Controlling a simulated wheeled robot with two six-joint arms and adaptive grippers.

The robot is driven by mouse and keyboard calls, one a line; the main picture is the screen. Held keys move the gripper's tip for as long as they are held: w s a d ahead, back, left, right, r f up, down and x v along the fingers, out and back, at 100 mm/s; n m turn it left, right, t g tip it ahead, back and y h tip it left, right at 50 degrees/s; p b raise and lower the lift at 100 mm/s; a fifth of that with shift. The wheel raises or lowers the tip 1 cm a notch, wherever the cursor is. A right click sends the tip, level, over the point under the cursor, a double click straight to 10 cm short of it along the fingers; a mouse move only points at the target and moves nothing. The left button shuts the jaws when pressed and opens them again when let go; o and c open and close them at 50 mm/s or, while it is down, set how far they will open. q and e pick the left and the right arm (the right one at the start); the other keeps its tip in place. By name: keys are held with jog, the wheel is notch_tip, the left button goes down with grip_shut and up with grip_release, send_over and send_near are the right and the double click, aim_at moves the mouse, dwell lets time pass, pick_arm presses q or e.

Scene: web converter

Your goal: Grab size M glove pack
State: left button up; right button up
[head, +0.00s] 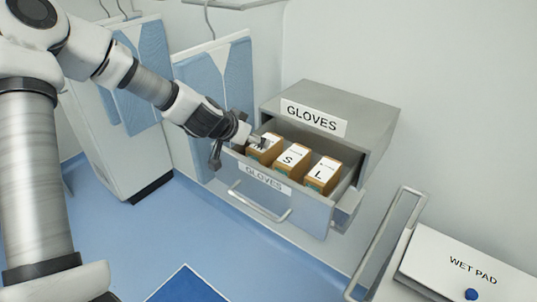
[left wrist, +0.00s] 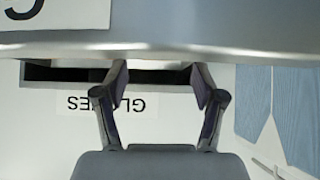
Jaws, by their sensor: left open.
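A grey drawer (head: 318,213) marked GLOVES is pulled out of its cabinet. It holds three brown glove packs with white tops in a row. The leftmost pack (head: 266,152), whose letter is mostly covered by my gripper, stands left of the S pack (head: 293,160) and the L pack (head: 323,175). My left gripper (head: 237,149) is open at the drawer's left end, one finger by the leftmost pack's top, the other outside the drawer. In the left wrist view, nothing shows between its fingers (left wrist: 160,76). My right gripper is not in view.
The grey cabinet (head: 372,118) stands against the wall behind the drawer. A drawer handle (head: 258,207) sticks out in front. Blue garments (head: 218,85) hang at the left. A white WET PAD box (head: 465,262) and metal rail (head: 385,240) are at the right front.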

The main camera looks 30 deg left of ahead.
pick_arm(q)
jog(key=b+x, duration=0.3)
jog(key=x, duration=0.2)
jog(key=shift+s+d+f+b, duration=0.2)
jog(key=shift+s+f+b, duration=0.05)
jog(key=shift+b, duration=0.15)
jog(key=shift+w+f, duration=0.15)
jog(key=shift+w, duration=0.3)
jog(key=shift+r, duration=0.25)
jog(key=c, duration=1.3)
